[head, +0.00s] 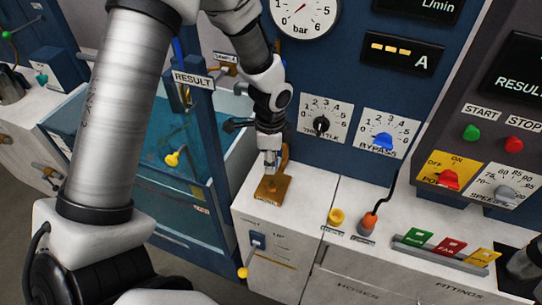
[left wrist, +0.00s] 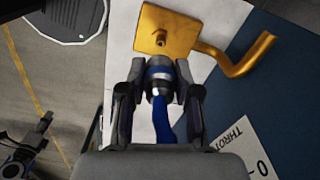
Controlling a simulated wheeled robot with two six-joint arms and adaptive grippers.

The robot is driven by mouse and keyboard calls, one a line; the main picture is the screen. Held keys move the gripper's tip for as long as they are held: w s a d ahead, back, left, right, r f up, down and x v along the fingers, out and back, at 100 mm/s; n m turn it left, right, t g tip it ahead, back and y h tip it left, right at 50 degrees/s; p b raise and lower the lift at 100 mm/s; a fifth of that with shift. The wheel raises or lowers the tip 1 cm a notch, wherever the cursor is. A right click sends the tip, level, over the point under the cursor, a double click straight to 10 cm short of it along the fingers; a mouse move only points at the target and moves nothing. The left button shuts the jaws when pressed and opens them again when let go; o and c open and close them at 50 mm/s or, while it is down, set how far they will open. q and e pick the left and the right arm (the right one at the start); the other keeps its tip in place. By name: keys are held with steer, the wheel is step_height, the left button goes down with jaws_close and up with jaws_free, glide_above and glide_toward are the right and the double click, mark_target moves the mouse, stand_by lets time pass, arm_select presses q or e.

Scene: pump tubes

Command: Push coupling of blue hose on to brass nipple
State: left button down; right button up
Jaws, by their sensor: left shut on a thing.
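My left gripper (left wrist: 160,85) is shut on the grey metal coupling of the blue hose; the coupling (left wrist: 158,72) shows between its fingers in the left wrist view. The blue hose (left wrist: 163,122) runs back from the coupling toward the wrist. The brass nipple (left wrist: 160,40) stands on the brass block (left wrist: 172,18), just ahead of the coupling's end. I cannot tell whether they touch. In the head view my left gripper (head: 270,160) points down over the brass block (head: 268,190). A dark gripper-like shape, likely my right gripper (left wrist: 42,125), shows small in the left wrist view; its jaws are unclear.
A bent brass pipe (left wrist: 245,60) leaves the block toward the blue panel. The throttle dial (head: 321,124) is close behind my left gripper. A yellow cap (head: 336,216) and an orange fitting (head: 368,223) stand on the white counter to the right. A blue-framed tank (head: 165,150) is at left.

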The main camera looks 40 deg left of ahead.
mark_target(271, 181)
arm_select(q)
step_height(271, 181, down, 5)
steer(key=shift+w+r+b, duration=0.1)
steer(key=shift+w+b, duration=0.05)
steer(key=shift+b, duration=1)
steer(key=shift+p, duration=0.4)
stand_by(0.6)
steer(key=shift+p, duration=0.45)
steer(key=shift+f+b, duration=0.95)
steer(key=shift+f, duration=0.8)
